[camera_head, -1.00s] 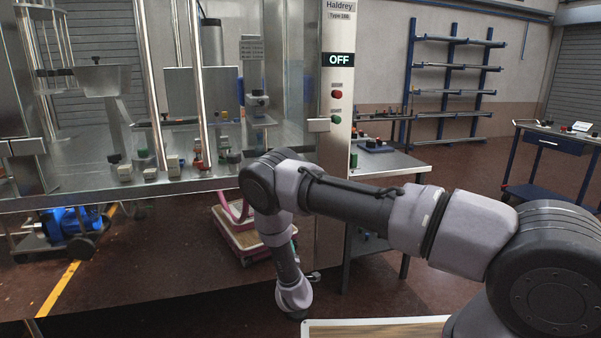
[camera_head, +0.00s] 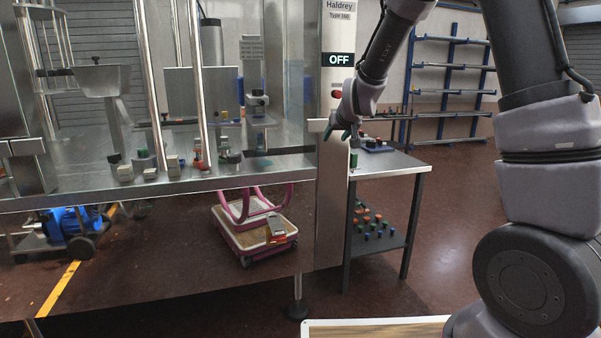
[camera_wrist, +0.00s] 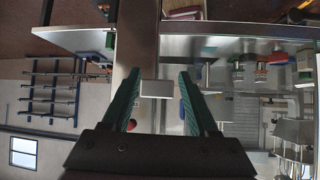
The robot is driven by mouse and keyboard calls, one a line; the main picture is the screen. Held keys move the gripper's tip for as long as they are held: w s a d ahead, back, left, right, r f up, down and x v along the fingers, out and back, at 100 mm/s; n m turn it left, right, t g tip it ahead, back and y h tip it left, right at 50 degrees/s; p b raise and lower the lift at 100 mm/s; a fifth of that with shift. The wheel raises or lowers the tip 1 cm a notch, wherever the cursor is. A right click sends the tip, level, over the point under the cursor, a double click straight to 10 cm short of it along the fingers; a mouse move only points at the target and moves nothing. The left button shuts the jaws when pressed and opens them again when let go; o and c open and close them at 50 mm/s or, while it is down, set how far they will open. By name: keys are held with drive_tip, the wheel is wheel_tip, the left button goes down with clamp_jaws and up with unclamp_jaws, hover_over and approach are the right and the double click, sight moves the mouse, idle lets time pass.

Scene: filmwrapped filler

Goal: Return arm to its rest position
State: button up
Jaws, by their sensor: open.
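My gripper (camera_head: 341,132) hangs from my raised arm in front of the grey machine post, just below the red button (camera_head: 337,94). In the wrist view my gripper (camera_wrist: 157,95) shows two green fingers spread apart with nothing held between them. A small pale block or handle on the post (camera_wrist: 157,88) appears between the fingers in that view; I cannot tell the gap to it. The fingertips in the head view are small, and the green button area is hidden behind my wrist.
The steel machine (camera_head: 120,191) fills the left, with small bottles and blocks on its deck. A side table (camera_head: 400,163) stands right of the post. A pink cart (camera_head: 262,240) is under the machine. A blue rack (camera_head: 450,90) stands behind. Open floor lies at right.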

drive_tip(key=s+d+r+m+g+y, duration=0.1)
drive_tip(key=s+d+r+m, duration=0.1)
drive_tip(key=s+d+r, duration=0.6)
drive_tip(key=s+d+r+m+g, duration=0.1)
drive_tip(key=s+d+r+m, duration=0.1)
drive_tip(key=s, duration=1.2)
drive_tip(key=s+d+r+m+g, duration=0.1)
drive_tip(key=s+d+r, duration=0.2)
drive_tip(key=s, duration=1)
drive_tip(key=shift+s+d+m+h, duration=0.3)
drive_tip(key=shift+s+d+m, duration=0.1)
